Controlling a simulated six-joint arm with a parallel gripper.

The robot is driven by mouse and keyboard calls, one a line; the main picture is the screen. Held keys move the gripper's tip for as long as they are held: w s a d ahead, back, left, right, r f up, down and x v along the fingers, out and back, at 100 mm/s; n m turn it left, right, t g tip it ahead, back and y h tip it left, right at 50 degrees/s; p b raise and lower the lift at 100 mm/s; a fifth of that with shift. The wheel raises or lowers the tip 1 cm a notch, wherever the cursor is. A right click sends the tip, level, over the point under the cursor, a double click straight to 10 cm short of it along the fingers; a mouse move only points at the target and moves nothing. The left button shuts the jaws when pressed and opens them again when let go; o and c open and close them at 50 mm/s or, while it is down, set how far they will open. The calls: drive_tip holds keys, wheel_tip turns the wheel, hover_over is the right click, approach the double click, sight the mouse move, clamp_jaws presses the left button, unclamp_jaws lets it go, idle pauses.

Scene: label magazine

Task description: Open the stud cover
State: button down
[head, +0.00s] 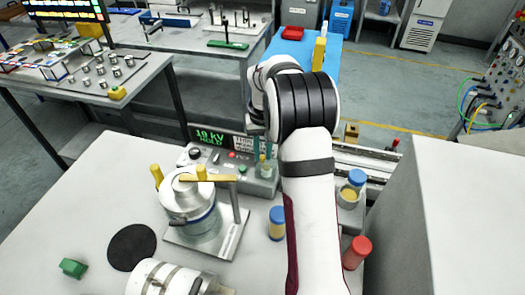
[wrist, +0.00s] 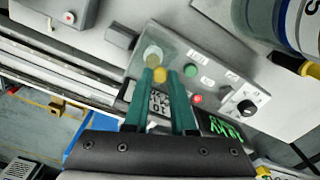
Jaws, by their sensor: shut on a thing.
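The grey control box (head: 262,187) stands on the bench with a lit green display. At its right end is a small pale, rounded, partly see-through piece, which I take for the stud cover (wrist: 152,53). A yellow piece (wrist: 160,74) shows just beside it, between my fingers. My gripper (wrist: 159,76) has its two teal fingers down at this end of the box. They are shut with a narrow gap, on what looks like the stud cover. The exact contact is hard to see. In the head view my arm hides part of this end of the box.
Left of the box, a metal vessel (head: 188,195) with yellow handles stands on a plate. A blue-capped jar (head: 277,223) and a red-capped bottle (head: 357,252) stand near my arm. A black disc (head: 131,247) and a green block (head: 73,268) lie at the left.

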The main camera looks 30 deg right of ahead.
drive_tip(key=shift+s+d+r+t+y, duration=0.4)
drive_tip(key=shift+s+d+t+y, duration=0.05)
drive_tip(key=shift+t+y, duration=0.45)
drive_tip(key=t+y, duration=0.1)
drive_tip(key=s+d+t+y, duration=0.1)
drive_tip(key=t+y, duration=0.1)
drive_tip(key=shift+s+d+r, duration=0.3)
drive_tip(key=shift+d, duration=0.05)
drive_tip(key=shift+s+d+f+t+y, duration=0.1)
drive_tip(key=shift+s+d+t+y, duration=0.25)
drive_tip(key=shift+t+y, duration=0.4)
drive_tip(key=shift+s+d+f+t+y, duration=0.1)
drive_tip(key=shift+s+d+t+y, duration=0.25)
drive_tip(key=shift+t+y, duration=0.35)
drive_tip(key=shift+s+d+f+t+y, duration=0.1)
drive_tip(key=shift+s+d+t+y, duration=0.2)
drive_tip(key=shift+t+y, duration=0.45)
drive_tip(key=shift+s, duration=0.1)
drive_tip(key=c, duration=0.7)
unclamp_jaws()
drive_tip(key=shift+c, duration=0.2)
